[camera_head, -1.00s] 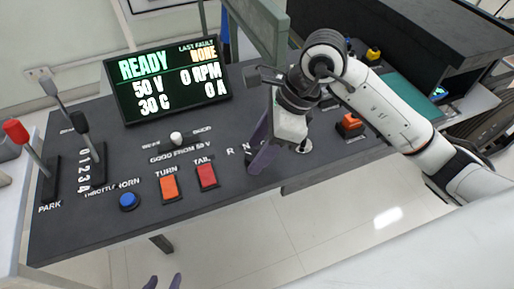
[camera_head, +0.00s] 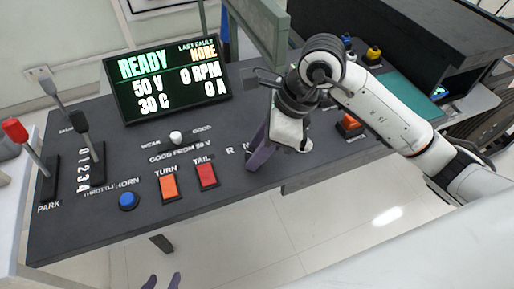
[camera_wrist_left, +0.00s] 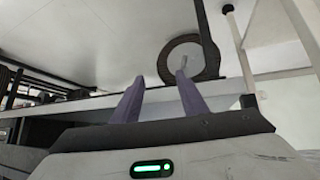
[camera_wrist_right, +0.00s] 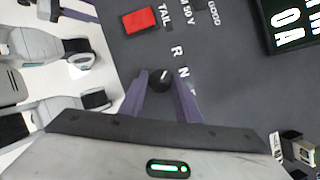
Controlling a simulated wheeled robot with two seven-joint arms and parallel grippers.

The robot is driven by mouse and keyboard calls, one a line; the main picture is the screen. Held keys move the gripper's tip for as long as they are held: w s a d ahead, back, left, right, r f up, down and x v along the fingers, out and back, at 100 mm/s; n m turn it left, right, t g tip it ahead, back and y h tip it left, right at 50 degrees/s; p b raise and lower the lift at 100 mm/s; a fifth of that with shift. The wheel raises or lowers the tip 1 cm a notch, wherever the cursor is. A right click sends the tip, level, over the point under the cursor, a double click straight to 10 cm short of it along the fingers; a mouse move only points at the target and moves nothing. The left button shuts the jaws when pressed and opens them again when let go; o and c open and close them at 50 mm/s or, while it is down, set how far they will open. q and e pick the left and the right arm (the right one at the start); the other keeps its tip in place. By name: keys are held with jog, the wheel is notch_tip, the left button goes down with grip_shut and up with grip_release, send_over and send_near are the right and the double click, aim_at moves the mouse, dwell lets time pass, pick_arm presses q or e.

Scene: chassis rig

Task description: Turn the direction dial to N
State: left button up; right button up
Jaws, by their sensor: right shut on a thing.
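The direction dial is a small black knob (camera_wrist_right: 160,80) between my right fingertips in the right wrist view. A pale mark shows on its top, but I cannot tell exactly which letter it points to. The white letters R and N (camera_wrist_right: 183,73) lie beside it; any further letter is mostly hidden by a finger. In the head view my right gripper (camera_head: 254,164) points down at the panel and hides the dial. It is shut on the knob. My left gripper (camera_head: 163,281) is open and empty at the bottom edge, away from the panel; its fingers are apart in the left wrist view (camera_wrist_left: 158,92).
The dark panel (camera_head: 110,228) carries an orange TURN switch (camera_head: 169,188), a red TAIL switch (camera_head: 206,175), a blue horn button (camera_head: 128,201) and levers at left. A screen (camera_head: 167,80) reading READY stands behind. An orange switch (camera_head: 349,122) lies right of my right gripper.

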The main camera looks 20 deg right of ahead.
jog(key=m+t+b, duration=0.1)
jog(key=m, duration=0.1)
jog(key=shift+m, duration=0.4)
jog(key=m+t+h+b, duration=0.1)
jog(key=m, duration=0.2)
jog(key=shift+s+a, duration=0.1)
jog(key=shift+s, duration=0.05)
pick_arm(q)
jog(key=shift+w+d+f+b, duration=0.1)
jog(key=shift+d+f+b, duration=0.1)
jog(key=shift+f, duration=0.25)
jog(key=shift+w+d+f+b, duration=0.1)
jog(key=shift+d+f+b, duration=0.1)
jog(key=shift+f, duration=0.2)
pick_arm(e)
jog(key=shift+m+h, duration=0.5)
jog(key=shift+m, duration=0.7)
pick_arm(q)
jog(key=shift+d, duration=0.1)
pick_arm(e)
jog(key=o, duration=1)
pick_arm(q)
jog(key=shift+r, duration=0.1)
pick_arm(e)
jog(key=shift+r, duration=0.1)
